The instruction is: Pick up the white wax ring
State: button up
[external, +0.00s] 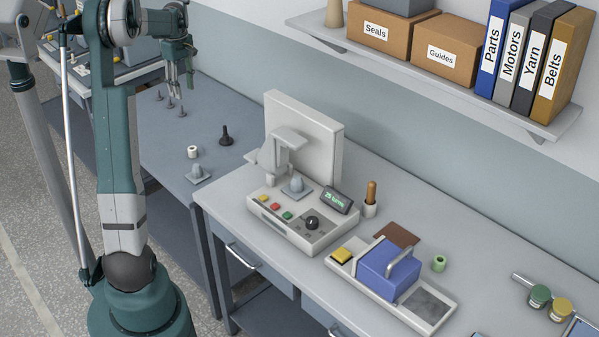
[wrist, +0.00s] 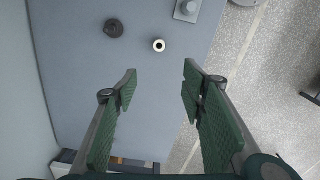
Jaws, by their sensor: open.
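The black peg (external: 226,137) and grey block (external: 198,175) stand close to the ring. The table edge (wrist: 205,65) lies right of the ring in the wrist view. A control machine (external: 300,225) stands on the neighbouring bench.

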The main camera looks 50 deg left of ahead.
send_over(192, 148)
jog(key=d, duration=0.1)
notch_tip(192, 148, down, 21)
jog(key=shift+s+f, duration=0.2)
jog(key=shift+s, duration=0.15)
jog(key=shift+f, duration=1.3)
jog(key=shift+w+f+b, duration=0.1)
jog(key=shift+f+b, duration=0.45)
jog(key=shift+f, duration=2.05)
jog(key=c, duration=0.9)
